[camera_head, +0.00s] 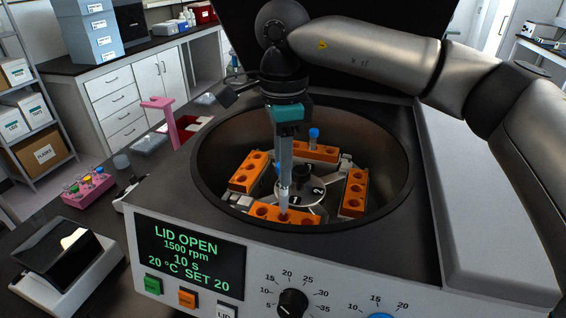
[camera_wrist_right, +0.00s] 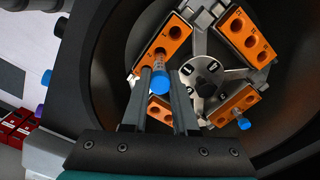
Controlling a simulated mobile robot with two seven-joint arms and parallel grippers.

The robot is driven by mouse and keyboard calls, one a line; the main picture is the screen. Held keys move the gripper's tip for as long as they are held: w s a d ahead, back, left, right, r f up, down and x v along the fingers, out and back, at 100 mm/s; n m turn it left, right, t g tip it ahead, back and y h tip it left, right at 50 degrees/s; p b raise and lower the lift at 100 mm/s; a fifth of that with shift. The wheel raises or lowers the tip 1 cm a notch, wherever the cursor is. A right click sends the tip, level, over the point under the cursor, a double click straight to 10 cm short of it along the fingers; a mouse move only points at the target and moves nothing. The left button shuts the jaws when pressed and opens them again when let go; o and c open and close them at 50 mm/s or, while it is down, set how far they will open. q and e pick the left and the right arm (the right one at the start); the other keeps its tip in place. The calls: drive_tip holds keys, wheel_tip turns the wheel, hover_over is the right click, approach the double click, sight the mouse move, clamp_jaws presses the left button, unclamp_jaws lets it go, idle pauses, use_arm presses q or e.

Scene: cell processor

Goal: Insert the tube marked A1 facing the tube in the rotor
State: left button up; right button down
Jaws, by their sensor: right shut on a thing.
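My right gripper (camera_head: 285,184) reaches down into the open centrifuge bowl, over the near side of the rotor (camera_head: 302,187). It is shut on a blue-capped clear tube, whose cap (camera_wrist_right: 160,81) shows between the fingers in the right wrist view. The tube's lower end is at the near orange bucket (camera_head: 258,212); I cannot tell whether it has entered a hole. Another blue-capped tube (camera_head: 314,136) stands in the far orange bucket (camera_head: 325,153), across the hub. It also shows in the right wrist view (camera_wrist_right: 243,123). No A1 mark is readable. My left gripper is not in view.
Orange buckets with empty holes sit at the rotor's left (camera_head: 249,172) and right (camera_head: 355,192). The bowl's rim (camera_head: 385,222) surrounds the arm closely. A pink rack (camera_head: 90,190) with several capped tubes stands on the bench at left. The centrifuge display (camera_head: 190,258) reads LID OPEN.

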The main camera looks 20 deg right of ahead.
sight(283, 206)
drive_tip(key=shift+f+b, duration=0.35)
drive_tip(key=shift+f, duration=0.2)
drive_tip(key=shift+f+b, duration=2.05)
drive_tip(key=shift+f, duration=0.55)
drive_tip(key=shift+f+b, duration=0.45)
drive_tip(key=shift+f, duration=0.1)
drive_tip(key=shift+r, duration=0.1)
drive_tip(key=c, duration=0.6)
unclamp_jaws()
wheel_tip(283, 206, up, 15)
drive_tip(key=shift+r+p, duration=0.15)
drive_tip(key=shift+p, duration=0.5)
